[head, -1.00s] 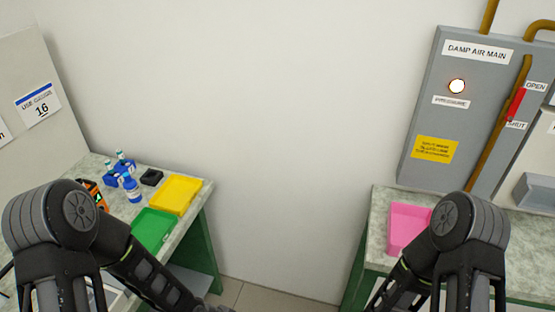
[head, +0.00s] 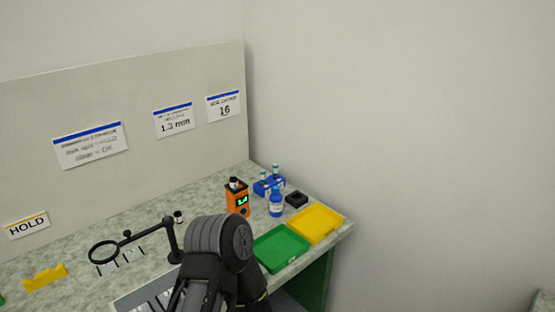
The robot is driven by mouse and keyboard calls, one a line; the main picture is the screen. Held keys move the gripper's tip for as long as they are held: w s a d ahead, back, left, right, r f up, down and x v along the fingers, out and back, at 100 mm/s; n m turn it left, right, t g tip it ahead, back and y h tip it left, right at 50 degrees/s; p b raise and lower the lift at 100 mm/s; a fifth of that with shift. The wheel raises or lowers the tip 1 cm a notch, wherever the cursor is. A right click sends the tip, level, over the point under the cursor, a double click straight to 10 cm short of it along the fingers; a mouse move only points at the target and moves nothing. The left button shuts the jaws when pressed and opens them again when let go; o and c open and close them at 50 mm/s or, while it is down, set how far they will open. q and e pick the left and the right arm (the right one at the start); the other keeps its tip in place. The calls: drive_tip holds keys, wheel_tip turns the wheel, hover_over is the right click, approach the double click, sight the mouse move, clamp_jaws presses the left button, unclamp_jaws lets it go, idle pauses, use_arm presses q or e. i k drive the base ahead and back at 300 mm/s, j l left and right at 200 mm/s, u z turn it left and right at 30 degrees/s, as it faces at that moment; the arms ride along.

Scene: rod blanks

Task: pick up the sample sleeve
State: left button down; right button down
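I cannot make out a thing that is clearly the sample sleeve. Small candidates stand on the left bench (head: 85,250): a small dark-topped piece (head: 178,216) near the magnifier, and a dark-and-white piece on top of the orange device (head: 238,200). A blue rack (head: 263,187) with white-and-teal-capped vials stands behind a blue bottle (head: 276,205). One of my arms rises in front of the bench and hides part of it. Neither gripper shows in the head view.
A green tray (head: 281,249) and a yellow tray (head: 316,223) lie at the bench's right end, near a black block (head: 297,198). A ring magnifier on a stand (head: 104,251) and a yellow holder (head: 45,277) are at the left. A panel with signs (head: 120,110) backs the bench.

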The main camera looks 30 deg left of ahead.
sight(234, 182)
drive_tip(key=u, duration=1.25)
